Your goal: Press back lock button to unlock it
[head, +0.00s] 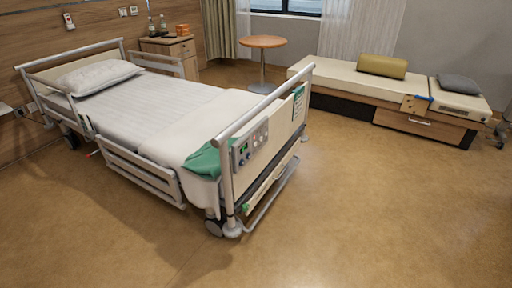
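A hospital bed (160,115) with a white mattress stands at the left of the head view. Its foot board (270,135) faces me and carries a grey control panel (250,143) with small coloured buttons and a green display. The buttons are too small to read, and I cannot tell which one is the back lock button. Neither of my grippers shows in this view.
A low side rail (130,172) runs along the bed's near side, and wheels stand under its foot end. A round table (262,42), a bedside cabinet (168,47) and a bench (350,80) stand behind. The floor (370,210) in front and right is clear.

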